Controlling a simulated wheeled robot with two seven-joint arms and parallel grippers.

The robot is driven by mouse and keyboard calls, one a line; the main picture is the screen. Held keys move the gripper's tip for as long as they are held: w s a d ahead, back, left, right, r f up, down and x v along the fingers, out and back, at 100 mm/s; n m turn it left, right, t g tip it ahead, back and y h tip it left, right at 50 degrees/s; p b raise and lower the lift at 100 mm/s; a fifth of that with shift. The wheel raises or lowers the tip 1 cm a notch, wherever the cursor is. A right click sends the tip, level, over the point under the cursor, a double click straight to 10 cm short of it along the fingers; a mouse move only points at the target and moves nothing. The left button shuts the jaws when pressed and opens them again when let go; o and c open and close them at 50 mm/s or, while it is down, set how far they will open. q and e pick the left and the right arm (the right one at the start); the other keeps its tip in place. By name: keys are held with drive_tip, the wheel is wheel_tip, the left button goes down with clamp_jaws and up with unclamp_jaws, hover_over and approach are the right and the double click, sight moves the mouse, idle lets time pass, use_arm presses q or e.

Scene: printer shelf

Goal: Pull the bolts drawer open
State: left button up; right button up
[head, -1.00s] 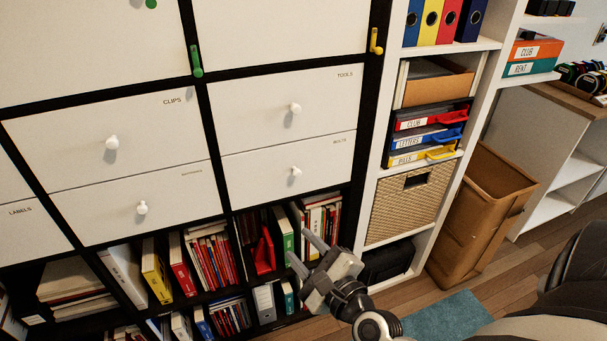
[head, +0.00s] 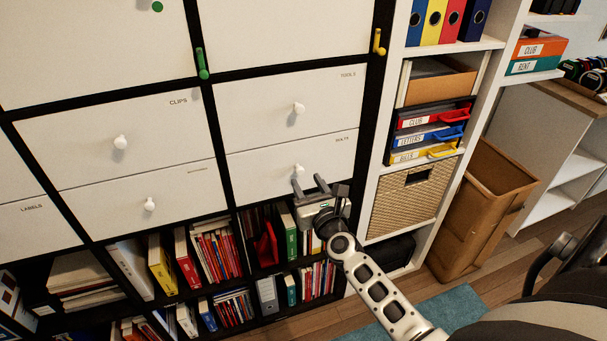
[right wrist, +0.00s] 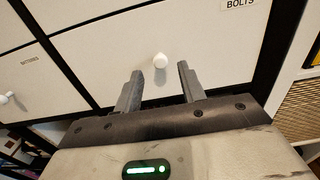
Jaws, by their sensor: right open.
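The bolts drawer (head: 259,179) is the lower white drawer in the right column of the cabinet, and it looks shut. Its round white knob (head: 298,169) sits at the middle of its front. In the right wrist view the drawer front (right wrist: 205,38) bears the label BOLTS, and the knob (right wrist: 160,61) shows just beyond and between the fingertips. My right gripper (head: 309,184) is open and empty just below the knob; it also shows in the right wrist view (right wrist: 160,78). It does not hold the knob. My left gripper is not in view.
The tools drawer (head: 270,103) is directly above, with its own knob. Shelves of books (head: 215,250) lie below. To the right are a wicker basket (head: 404,205) and a brown bin (head: 490,205). The floor in front has a teal rug (head: 445,312).

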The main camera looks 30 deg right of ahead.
sight(301, 172)
drive_tip(key=shift+x, duration=1.75)
